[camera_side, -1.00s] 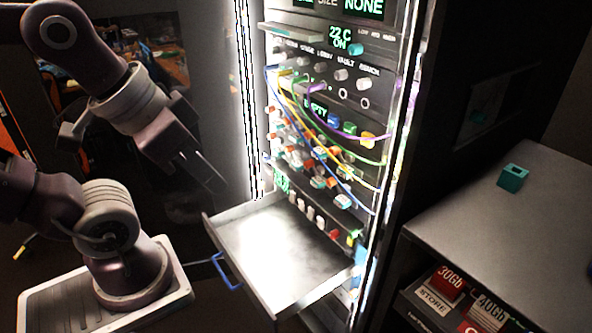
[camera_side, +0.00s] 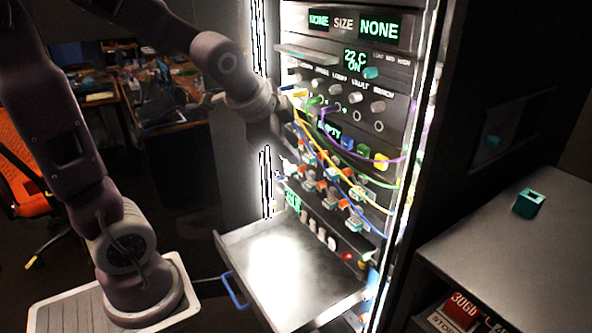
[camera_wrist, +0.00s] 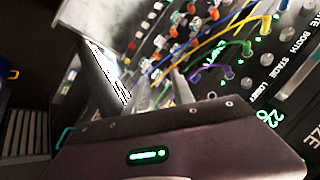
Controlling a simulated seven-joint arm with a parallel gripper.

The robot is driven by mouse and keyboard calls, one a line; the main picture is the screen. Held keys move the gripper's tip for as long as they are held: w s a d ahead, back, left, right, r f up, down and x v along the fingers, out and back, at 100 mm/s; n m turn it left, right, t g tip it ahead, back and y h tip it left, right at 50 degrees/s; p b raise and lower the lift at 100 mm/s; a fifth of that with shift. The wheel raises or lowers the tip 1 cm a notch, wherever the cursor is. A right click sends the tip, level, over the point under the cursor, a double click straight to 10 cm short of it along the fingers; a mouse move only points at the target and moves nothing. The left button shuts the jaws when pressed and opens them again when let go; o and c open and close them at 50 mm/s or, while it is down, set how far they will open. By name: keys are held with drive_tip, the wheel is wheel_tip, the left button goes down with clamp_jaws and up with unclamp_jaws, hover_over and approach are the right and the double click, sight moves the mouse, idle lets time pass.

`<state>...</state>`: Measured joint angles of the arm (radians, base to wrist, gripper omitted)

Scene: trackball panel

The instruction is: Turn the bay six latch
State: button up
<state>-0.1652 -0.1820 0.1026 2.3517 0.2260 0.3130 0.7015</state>
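The tall lit rack panel carries rows of small white and orange latches (camera_side: 322,178) below the green EMPTY display. I cannot read bay numbers, so I cannot tell which latch is bay six. In the wrist view the latches (camera_wrist: 174,32) show beyond my fingers, partly crossed by cables. My gripper (camera_side: 287,151) is at the left edge of the panel, near the latch rows. In the wrist view my gripper (camera_wrist: 142,80) has its two fingers apart with nothing seen between them. Whether a fingertip touches the panel is unclear.
Yellow, blue, green and purple cables (camera_side: 372,160) loop across the panel front. An open metal drawer (camera_side: 325,297) with a blue handle (camera_side: 235,290) juts out below. A teal block (camera_side: 529,203) sits on the grey counter (camera_side: 480,235) at right.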

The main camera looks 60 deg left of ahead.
drive_tip(key=w+a+f+m+y, duration=0.1)
drive_tip(key=w+a+f+m, duration=0.65)
drive_tip(key=w+a, duration=0.25)
drive_tip(key=m+t+h, duration=0.6)
drive_tip(key=m+t, duration=0.1)
drive_tip(key=m, duration=1)
approach(298, 168)
drive_tip(key=w, duration=0.2)
drive_tip(key=shift+h, duration=0.3)
drive_tip(key=x, duration=0.7)
drive_tip(key=shift+s+a+f, duration=0.1)
drive_tip(key=shift+s+f, duration=0.1)
drive_tip(key=shift+f, duration=0.2)
clamp_jaws()
